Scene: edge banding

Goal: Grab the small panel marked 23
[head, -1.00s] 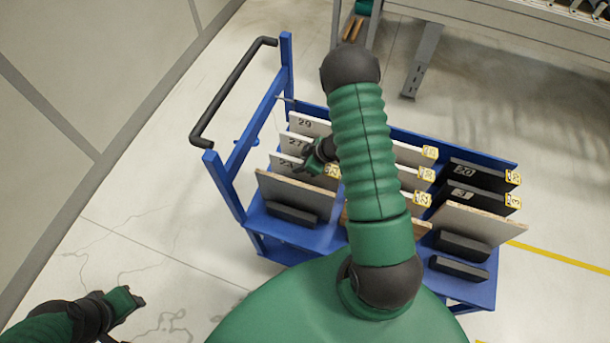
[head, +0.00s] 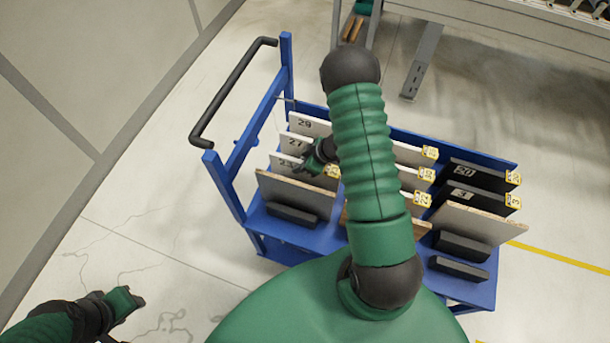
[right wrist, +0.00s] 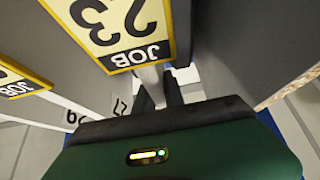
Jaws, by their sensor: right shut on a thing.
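The small panel marked 23 (head: 284,163) is a grey-white board standing in the cart's left section, behind a plain wood-edged board. Its number is partly hard to read in the head view. Its yellow JOB 23 tag (right wrist: 122,28) shows large and upside down in the right wrist view. My right gripper (head: 312,160) is at this panel's upper right edge, and its dark fingers (right wrist: 163,88) are shut on the panel beside the tag. My arm hides part of the cart's middle. My left gripper (head: 130,298) is away from the cart at lower left, its jaw state unclear.
The blue cart (head: 228,185) holds panels marked 29 (head: 305,124) and 27 (head: 296,143) close behind, and dark panels (head: 478,176) at right. A black handle (head: 235,90) rises at left. A grey bench (head: 500,30) stands behind. Floor at left is clear.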

